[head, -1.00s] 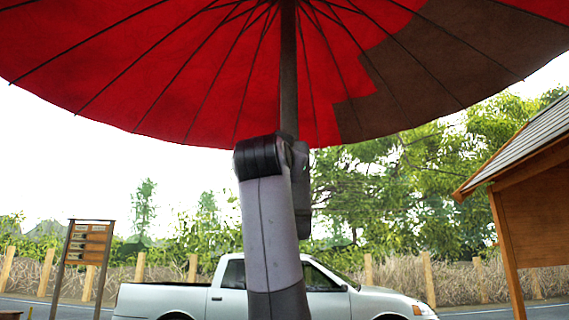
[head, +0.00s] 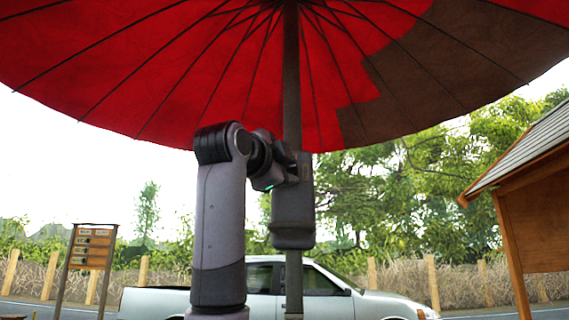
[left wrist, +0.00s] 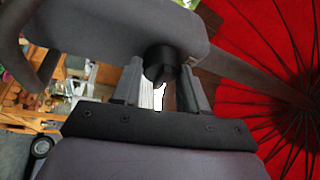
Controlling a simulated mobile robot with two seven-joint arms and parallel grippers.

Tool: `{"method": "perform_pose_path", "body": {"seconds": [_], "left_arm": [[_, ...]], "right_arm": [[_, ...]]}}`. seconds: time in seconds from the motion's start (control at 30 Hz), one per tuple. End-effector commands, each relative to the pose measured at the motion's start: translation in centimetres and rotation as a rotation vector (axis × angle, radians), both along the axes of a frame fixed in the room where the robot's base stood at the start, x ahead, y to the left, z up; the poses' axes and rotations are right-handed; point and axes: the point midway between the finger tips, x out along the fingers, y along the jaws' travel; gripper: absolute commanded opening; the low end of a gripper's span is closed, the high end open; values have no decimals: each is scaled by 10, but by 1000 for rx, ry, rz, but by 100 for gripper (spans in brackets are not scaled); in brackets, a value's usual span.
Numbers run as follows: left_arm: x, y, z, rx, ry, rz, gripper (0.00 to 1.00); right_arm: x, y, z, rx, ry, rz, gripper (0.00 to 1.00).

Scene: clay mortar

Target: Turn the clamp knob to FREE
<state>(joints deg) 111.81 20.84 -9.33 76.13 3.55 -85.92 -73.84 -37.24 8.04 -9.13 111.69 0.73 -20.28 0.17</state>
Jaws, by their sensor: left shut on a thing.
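The dark grey clamp housing (head: 293,215) is fixed around the parasol pole (head: 291,90). It also crosses the top of the left wrist view (left wrist: 110,32). A black round clamp knob (left wrist: 160,60) sticks out of the housing there. My left gripper (left wrist: 159,85) has one finger on each side of the knob and is shut on it. In the head view my left gripper (head: 285,178) reaches the housing's upper left side, and the knob is hidden. I cannot read the knob's setting or any FREE mark. My right gripper is not in view.
The open red and brown parasol canopy (head: 180,70) spreads overhead. A curved dark handle (left wrist: 40,60) shows beside the housing in the left wrist view. A white pickup (head: 350,300), a sign board (head: 90,248) and a wooden shelter (head: 535,220) stand farther off.

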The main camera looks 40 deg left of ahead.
Motion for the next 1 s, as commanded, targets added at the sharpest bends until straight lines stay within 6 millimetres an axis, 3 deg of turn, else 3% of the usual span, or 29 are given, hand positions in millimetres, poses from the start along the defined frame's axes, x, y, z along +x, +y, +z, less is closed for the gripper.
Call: {"method": "perform_pose_path", "body": {"seconds": [0.33, 0.87, 0.9, 0.97, 1.0], "left_arm": [[-1, 1, 3, 109, 84, 3, 12], [-2, 1, 3, 129, 98, 2, 13], [-2, 1, 3, 128, 98, 2, 46], [-1, 1, 3, 128, 98, 2, 66], [-1, 1, 3, 128, 99, 2, 68]], "right_arm": [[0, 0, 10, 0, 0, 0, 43], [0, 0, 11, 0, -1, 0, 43], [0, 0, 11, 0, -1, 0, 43], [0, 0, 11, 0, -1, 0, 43], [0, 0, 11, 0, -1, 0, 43]]}}
